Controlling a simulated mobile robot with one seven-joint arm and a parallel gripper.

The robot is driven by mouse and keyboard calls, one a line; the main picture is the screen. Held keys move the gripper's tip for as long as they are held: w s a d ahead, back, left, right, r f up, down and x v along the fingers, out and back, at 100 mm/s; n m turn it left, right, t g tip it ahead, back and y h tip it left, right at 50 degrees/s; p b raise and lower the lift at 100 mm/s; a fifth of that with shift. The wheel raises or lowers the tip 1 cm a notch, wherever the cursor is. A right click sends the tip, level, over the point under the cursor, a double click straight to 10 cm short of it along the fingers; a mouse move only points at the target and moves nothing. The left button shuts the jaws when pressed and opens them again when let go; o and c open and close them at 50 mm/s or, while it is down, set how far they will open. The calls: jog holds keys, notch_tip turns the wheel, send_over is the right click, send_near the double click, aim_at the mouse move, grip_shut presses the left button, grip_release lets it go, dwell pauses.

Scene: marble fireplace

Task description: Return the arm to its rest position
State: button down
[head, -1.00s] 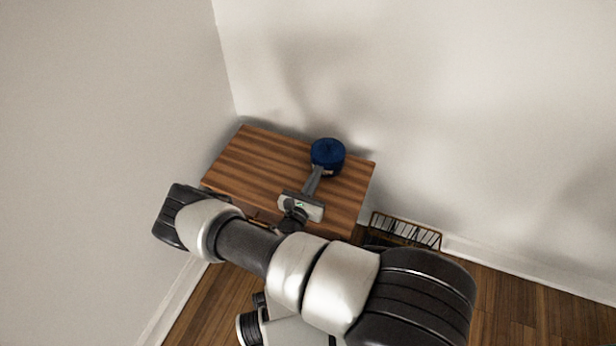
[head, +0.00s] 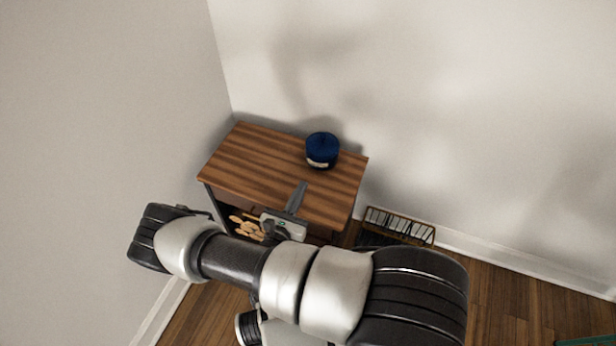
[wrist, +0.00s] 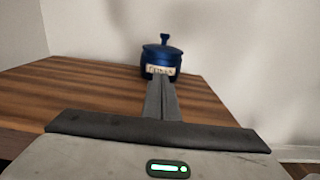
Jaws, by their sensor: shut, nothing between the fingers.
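My gripper (head: 301,186) is shut and empty, above the near edge of a small wooden table in the head view. In the wrist view its closed fingers (wrist: 160,88) point away over the tabletop. A dark blue lidded pot (head: 322,150) stands upright at the back right of the table, beyond my fingertips and apart from them. In the wrist view the pot (wrist: 161,58) shows a knob on its lid and a pale label. My arm reaches across the lower part of the head view and hides part of the table's front.
The striped wooden table (head: 245,150) stands in the corner between two pale walls. Cut logs (head: 243,226) lie on the shelf under it. A dark rack or basket (head: 398,226) stands on the wood floor right of the table. The left tabletop is clear.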

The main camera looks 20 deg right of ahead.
jog(key=shift+v, duration=2.35)
jog(key=s+d+r+m+g+h, duration=0.1)
jog(key=d+r+m+g, duration=0.1)
jog(key=r+m+g, duration=0.75)
jog(key=s+d+r+m+g, duration=0.3)
jog(key=r+m, duration=0.4)
jog(key=r, duration=0.6)
jog(key=s+r+m+t+y, duration=0.2)
jog(key=s+r+m+y, duration=0.4)
jog(key=r, duration=0.6)
jog(key=s+r+m+t+y, duration=0.1)
jog(key=s+r+m+y, duration=0.55)
jog(key=r, duration=0.55)
notch_tip(320, 180, up, 24)
jog(key=a+p, duration=0.1)
jog(key=p, duration=2.3)
jog(key=shift+s+h, duration=0.25)
jog(key=shift+h, duration=0.2)
jog(key=shift+f+t, duration=0.1)
jog(key=shift+t, duration=0.15)
